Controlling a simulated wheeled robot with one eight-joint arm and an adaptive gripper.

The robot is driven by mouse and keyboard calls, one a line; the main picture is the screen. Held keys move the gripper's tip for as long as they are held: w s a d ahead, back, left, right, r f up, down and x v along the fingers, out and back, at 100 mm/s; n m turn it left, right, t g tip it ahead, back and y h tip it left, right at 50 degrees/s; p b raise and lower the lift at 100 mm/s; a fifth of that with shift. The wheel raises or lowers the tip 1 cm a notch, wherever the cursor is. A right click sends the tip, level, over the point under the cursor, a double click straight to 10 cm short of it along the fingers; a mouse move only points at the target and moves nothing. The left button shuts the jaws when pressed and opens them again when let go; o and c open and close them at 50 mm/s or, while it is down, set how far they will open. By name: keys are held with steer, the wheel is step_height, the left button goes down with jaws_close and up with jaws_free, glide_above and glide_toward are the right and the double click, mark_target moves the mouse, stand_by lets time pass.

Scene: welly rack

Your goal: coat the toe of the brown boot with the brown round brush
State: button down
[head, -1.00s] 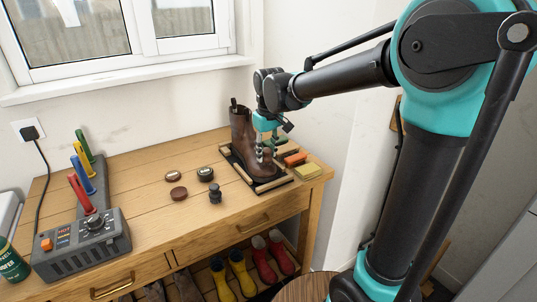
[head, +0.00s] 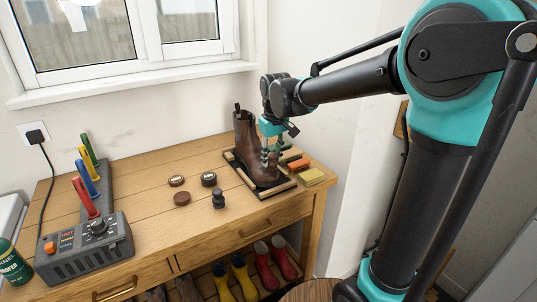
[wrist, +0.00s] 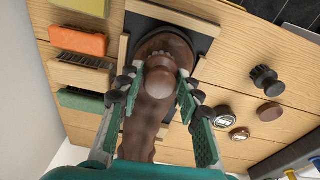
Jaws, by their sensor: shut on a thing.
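The brown boot (head: 243,135) stands upright in a dark tray with wooden edges (head: 289,188) at the right end of the bench. Its toe shows in the wrist view (wrist: 168,43). My gripper (head: 272,156) points down over the toe end. In the wrist view its green fingers (wrist: 160,82) are shut on a brown, round-topped thing, which looks like the brown round brush (wrist: 160,78). The brush lies in line with the toe and hides part of it. I cannot tell whether its bristles touch the leather.
An orange brush (head: 298,164) and a yellow sponge (head: 311,177) lie right of the tray. A black knobbed item (head: 218,199), a brown disc (head: 182,198) and tins (head: 208,179) lie left of it. A grey control box (head: 85,249) stands further left. Coloured wellies (head: 243,275) sit below.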

steer(key=shift+s+d+f, duration=0.2)
steer(key=shift+s+d, duration=0.4)
steer(key=shift+s, duration=0.3)
steer(key=shift+s+d+f, duration=0.15)
steer(key=shift+s+d, duration=0.45)
steer(key=shift+s, duration=0.25)
steer(key=shift+w+a, duration=0.5)
steer(key=shift+w, duration=0.25)
steer(key=shift+w+a, duration=0.5)
steer(key=shift+w, duration=0.25)
steer(key=shift+w+a+r, duration=0.2)
steer(key=shift+w+a, duration=0.3)
steer(key=shift+w, duration=0.2)
steer(key=shift+w+a+r, duration=0.15)
steer(key=shift+w+a, duration=0.35)
steer(key=shift+w, duration=0.2)
steer(key=shift+s+d+r, duration=0.15)
steer(key=shift+r, duration=1.35)
steer(key=shift+s+d+r, duration=0.1)
steer(key=shift+s+r, duration=0.05)
steer(key=shift+r, duration=1.35)
steer(key=shift+s+d+r, duration=0.1)
steer(key=shift+s+r, duration=0.05)
steer(key=shift+r, duration=1.3)
